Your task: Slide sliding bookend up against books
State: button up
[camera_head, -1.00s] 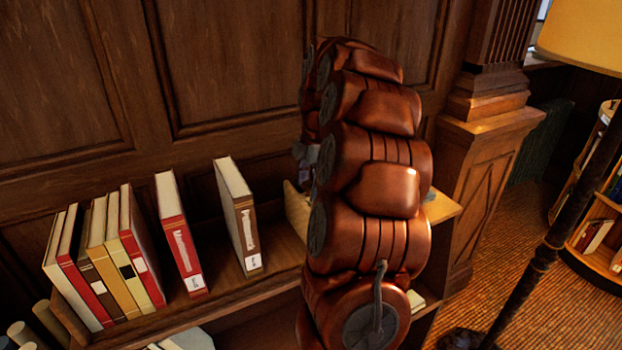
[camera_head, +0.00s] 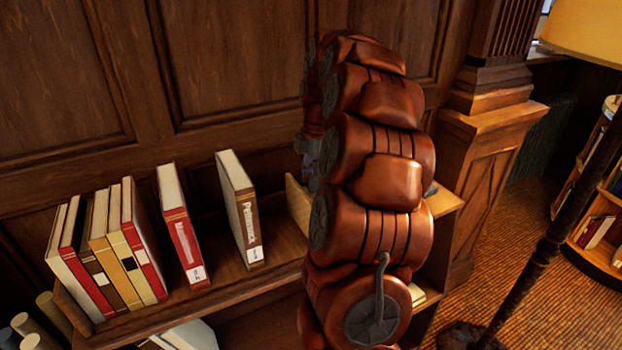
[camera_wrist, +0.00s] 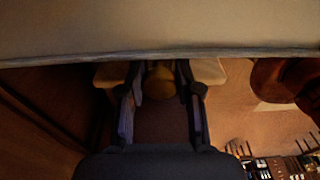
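The sliding bookend appears to be the pale wooden upright panel (camera_head: 298,205) on the shelf, right of the books and partly hidden by my arm. A brown and white book (camera_head: 240,212) stands nearest to it, with a gap between them. A red book (camera_head: 181,225) stands further left, apart from a leaning group of books (camera_head: 108,250). My gripper shows in the wrist view (camera_wrist: 160,92) with its fingers apart. A dull yellow rounded thing (camera_wrist: 161,82) shows between the fingertips; contact cannot be told. My arm hides the gripper in the head view.
The wooden shelf (camera_head: 225,287) runs along a panelled wall (camera_head: 220,60). A broad pale surface (camera_wrist: 160,28) fills the top of the wrist view.

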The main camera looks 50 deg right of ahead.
grip_shut()
jog(key=shift+w+a+f+b, duration=0.1)
jog(key=shift+w+a+b, duration=0.1)
jog(key=shift+a, duration=0.3)
jog(key=shift+w+a+b, duration=0.15)
jog(key=shift+a, duration=0.3)
jog(key=shift+w+a+b, duration=0.15)
jog(key=shift+w+a, duration=0.05)
jog(key=shift+a, duration=0.45)
jog(key=shift+w+a+b, duration=0.15)
jog(key=shift+w+a, duration=0.1)
jog(key=shift+a, duration=0.35)
jog(key=shift+w+a+b, duration=0.15)
jog(key=shift+w+a, duration=0.05)
jog(key=shift+a, duration=0.45)
jog(key=w+a+b, duration=0.1)
jog(key=w+a, duration=0.1)
jog(key=a, duration=0.3)
jog(key=shift+a, duration=0.35)
